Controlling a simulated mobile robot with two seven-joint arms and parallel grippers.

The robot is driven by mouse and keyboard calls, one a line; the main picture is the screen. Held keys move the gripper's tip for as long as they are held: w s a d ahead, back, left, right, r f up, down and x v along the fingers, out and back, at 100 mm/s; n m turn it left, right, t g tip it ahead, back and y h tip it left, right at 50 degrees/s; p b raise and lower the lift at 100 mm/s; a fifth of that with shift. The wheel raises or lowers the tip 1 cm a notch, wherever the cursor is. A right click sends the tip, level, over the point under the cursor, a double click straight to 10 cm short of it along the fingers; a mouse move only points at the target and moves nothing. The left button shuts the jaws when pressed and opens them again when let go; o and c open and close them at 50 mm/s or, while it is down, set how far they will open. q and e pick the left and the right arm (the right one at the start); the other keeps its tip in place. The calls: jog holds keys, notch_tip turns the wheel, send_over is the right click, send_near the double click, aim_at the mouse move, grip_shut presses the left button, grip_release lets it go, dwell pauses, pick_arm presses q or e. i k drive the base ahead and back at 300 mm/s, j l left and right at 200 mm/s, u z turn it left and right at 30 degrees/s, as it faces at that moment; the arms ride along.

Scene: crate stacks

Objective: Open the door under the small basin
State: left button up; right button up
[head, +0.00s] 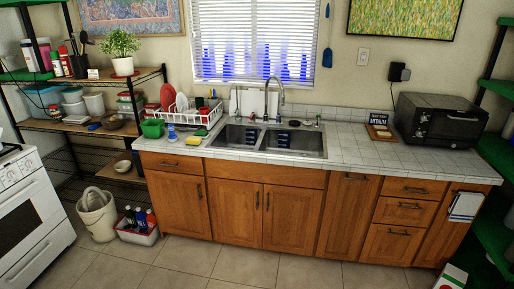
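A double sink is set in the white tiled counter, in the middle of the head view. Its left basin (237,136) looks a little narrower than its right basin (294,142). Below are two wooden doors side by side, a left door (233,211) and a right door (291,218). Both look shut. Their dark upright handles, the left one (257,200) and the right one (268,201), sit close together at the middle seam. A plain wooden panel (265,174) runs above both doors. Neither of my grippers is in view.
Another door (180,203) is further left, and a narrow door (347,215) and drawers (401,213) are to the right. A white bin (98,216) and a bottle crate (137,235) stand at left. The tiled floor (245,268) before the sink doors is clear.

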aim_at(237, 207)
jog(key=i+j+z, duration=0.15)
jog(key=i, duration=0.35)
jog(key=i+j+z, duration=0.1)
jog(key=i, duration=0.4)
jog(key=i+j+z, duration=0.15)
jog(key=i, duration=0.35)
jog(key=i+j, duration=0.2)
jog(key=j, duration=0.15)
jog(key=i+j, duration=0.2)
jog(key=j, duration=0.15)
jog(key=i+j+z, duration=0.1)
jog(key=j, duration=0.25)
jog(key=i+j, duration=0.1)
jog(key=j, duration=0.3)
jog(key=i+j, duration=0.15)
jog(key=j, duration=0.25)
jog(key=u, duration=0.05)
